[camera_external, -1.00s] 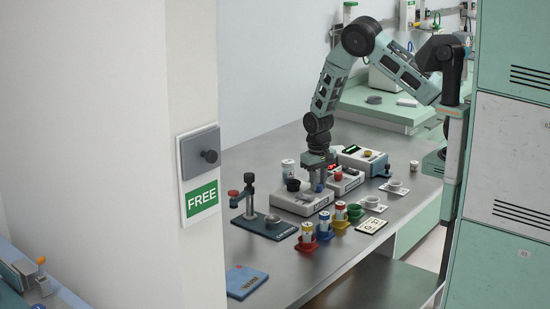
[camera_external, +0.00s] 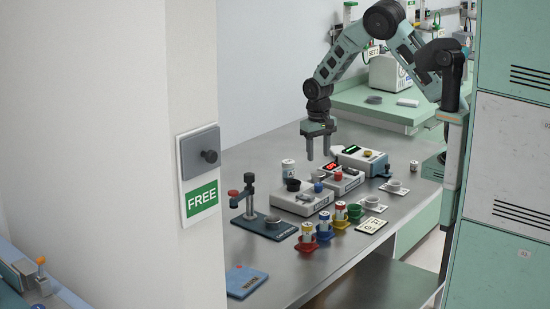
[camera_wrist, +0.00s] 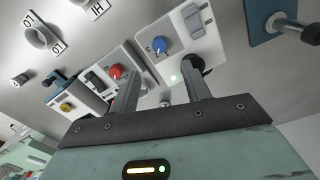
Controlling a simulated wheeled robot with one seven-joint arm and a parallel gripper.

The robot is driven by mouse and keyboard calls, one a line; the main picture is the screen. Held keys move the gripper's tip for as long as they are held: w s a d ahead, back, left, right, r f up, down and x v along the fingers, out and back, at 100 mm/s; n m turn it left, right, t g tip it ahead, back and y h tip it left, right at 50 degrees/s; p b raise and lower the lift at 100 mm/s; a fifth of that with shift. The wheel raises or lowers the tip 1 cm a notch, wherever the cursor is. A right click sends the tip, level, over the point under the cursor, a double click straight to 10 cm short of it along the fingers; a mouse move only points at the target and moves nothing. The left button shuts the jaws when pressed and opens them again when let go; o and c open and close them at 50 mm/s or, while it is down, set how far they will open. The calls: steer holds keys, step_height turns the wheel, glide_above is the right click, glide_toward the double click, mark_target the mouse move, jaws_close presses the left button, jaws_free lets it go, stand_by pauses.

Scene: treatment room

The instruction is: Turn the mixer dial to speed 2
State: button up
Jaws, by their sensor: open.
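A white unit (camera_external: 297,207) with a blue dial (camera_external: 318,187) and a black round cup or seat (camera_external: 293,184) stands on the bench; it looks like the mixer, but its label is unreadable. In the wrist view its blue dial (camera_wrist: 159,45) is between and beyond my fingers, with a green lit spot (camera_wrist: 173,78) near it. The dial's setting cannot be read. My gripper (camera_external: 318,152) is open and empty, pointing down above and behind the unit, clear of the dial. In the wrist view my right finger (camera_wrist: 160,66) partly covers the black cup.
Beside it stand a unit with a red knob (camera_external: 338,175) and red display, and one with a yellow knob (camera_external: 367,153) and green display. Several coloured cups and vials (camera_external: 324,231) line the front. A small press stand (camera_external: 265,228) is left.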

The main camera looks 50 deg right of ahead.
step_height(320, 180, up, 7)
steer(key=shift+f, duration=0.2)
stand_by(0.4)
steer(key=s+a+r+n+y, duration=0.25)
steer(key=s+a+n, duration=0.25)
steer(key=s+a, duration=0.65)
steer(key=s+n+h, duration=0.1)
steer(key=s+n, duration=0.5)
steer(key=s, duration=1.2)
steer(key=shift+r, duration=0.2)
steer(key=shift+w+a+h, duration=0.1)
steer(key=shift+h, duration=0.15)
